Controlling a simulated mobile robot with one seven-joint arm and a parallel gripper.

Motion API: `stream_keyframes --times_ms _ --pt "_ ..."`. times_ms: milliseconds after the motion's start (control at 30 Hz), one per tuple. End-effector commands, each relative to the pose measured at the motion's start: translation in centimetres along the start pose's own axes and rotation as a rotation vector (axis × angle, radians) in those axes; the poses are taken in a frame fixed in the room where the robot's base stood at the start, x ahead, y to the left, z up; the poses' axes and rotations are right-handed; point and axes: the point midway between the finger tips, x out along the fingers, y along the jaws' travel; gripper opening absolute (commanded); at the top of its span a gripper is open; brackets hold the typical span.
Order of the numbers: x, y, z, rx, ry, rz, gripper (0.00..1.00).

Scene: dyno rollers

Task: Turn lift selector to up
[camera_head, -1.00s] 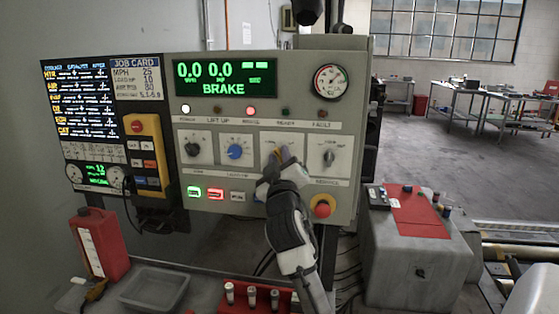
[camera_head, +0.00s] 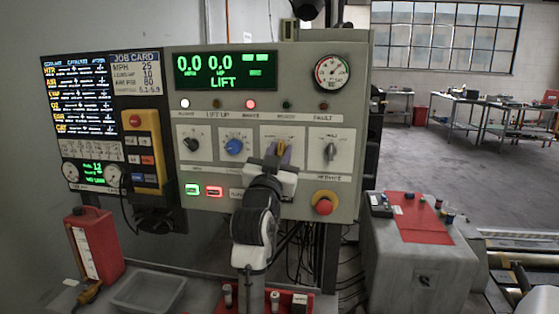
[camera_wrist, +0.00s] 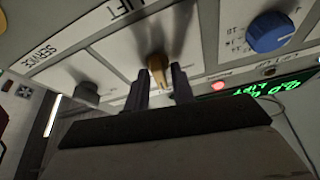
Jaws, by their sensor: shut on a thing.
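The lift selector is a tan-yellow knob (camera_wrist: 157,66) on a pale plate marked LIFT, seen in the wrist view. My gripper (camera_wrist: 162,88) is shut on it, with one dark finger on each side of the knob. In the head view my gripper (camera_head: 281,155) reaches up to the third plate of the console (camera_head: 345,115) and mostly hides the selector. The green display (camera_head: 224,71) reads 0.0, 0.0 and LIFT. The exact pointing direction of the selector is hard to read.
A blue knob (camera_head: 234,147) sits left of the selector and a grey service knob (camera_head: 330,150) sits right of it. A red stop button (camera_head: 323,203) is below right. A red bottle (camera_head: 95,243) and grey tray (camera_head: 147,288) stand at the lower left.

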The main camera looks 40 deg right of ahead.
Motion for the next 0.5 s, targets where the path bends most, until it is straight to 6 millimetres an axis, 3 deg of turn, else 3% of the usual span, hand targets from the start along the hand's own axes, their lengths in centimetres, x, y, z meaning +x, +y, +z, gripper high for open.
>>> stream_keyframes --times_ms 500 --pt "-0.07 -0.19 0.13 0.386 -0.001 0.157 0.02"
